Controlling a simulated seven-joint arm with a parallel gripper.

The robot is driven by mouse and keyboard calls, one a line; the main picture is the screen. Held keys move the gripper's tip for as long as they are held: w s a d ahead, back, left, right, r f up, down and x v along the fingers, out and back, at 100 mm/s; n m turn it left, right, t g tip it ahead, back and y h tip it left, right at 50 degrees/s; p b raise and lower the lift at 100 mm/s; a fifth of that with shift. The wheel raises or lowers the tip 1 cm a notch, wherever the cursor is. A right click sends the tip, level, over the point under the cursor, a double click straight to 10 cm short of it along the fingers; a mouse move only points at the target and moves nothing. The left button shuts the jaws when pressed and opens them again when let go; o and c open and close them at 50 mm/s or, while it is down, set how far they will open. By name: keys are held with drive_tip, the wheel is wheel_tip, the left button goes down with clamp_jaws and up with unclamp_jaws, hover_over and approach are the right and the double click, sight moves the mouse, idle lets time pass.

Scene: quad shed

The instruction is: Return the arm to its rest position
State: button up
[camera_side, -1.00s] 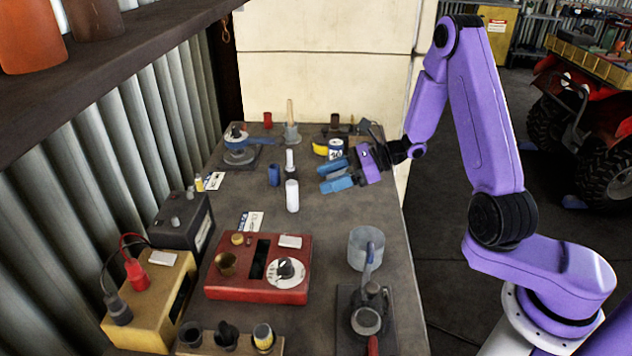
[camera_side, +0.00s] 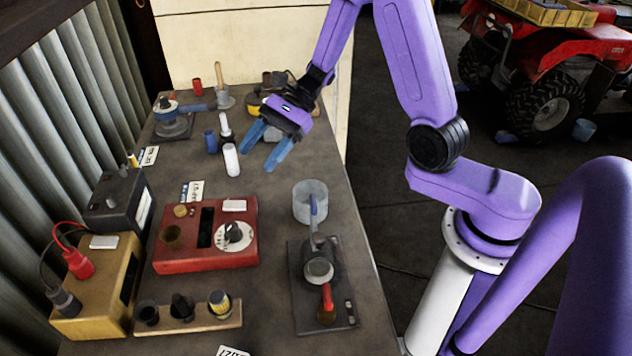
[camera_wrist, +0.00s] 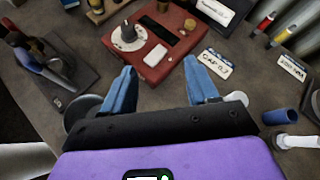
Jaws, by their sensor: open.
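My gripper (camera_side: 260,155) hangs over the far right part of the workbench (camera_side: 270,215), its blue fingers pointing down and toward the side camera. The fingers are apart and nothing is between them; the wrist view also shows my gripper (camera_wrist: 160,70) open and empty. My purple arm reaches in from the right, bent high at the elbow, which is cut off at the top of the side view.
A red meter box (camera_side: 210,262) sits mid-bench, with a clear cup (camera_side: 310,203) and a clamp device (camera_side: 318,268) to its right. Bare bench lies between gripper and cup.

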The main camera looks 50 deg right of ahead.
drive_tip(key=s+d+r+n+h, duration=0.1)
drive_tip(key=s+d+n+h, duration=0.1)
drive_tip(key=s+n, duration=0.6)
drive_tip(key=s+d+r+n+h, duration=0.1)
drive_tip(key=s+d+n+h, duration=0.1)
drive_tip(key=s+n+h, duration=0.3)
drive_tip(key=s+d+r+n+g+h, duration=0.1)
drive_tip(key=s+n+h, duration=0.3)
drive_tip(key=s+n, duration=0.9)
drive_tip(key=d+r+n, duration=0.1)
drive_tip(key=n, duration=0.1)
drive_tip(key=shift+s+d+n, duration=0.15)
drive_tip(key=shift+d+n, duration=0.15)
drive_tip(key=shift+n, duration=0.1)
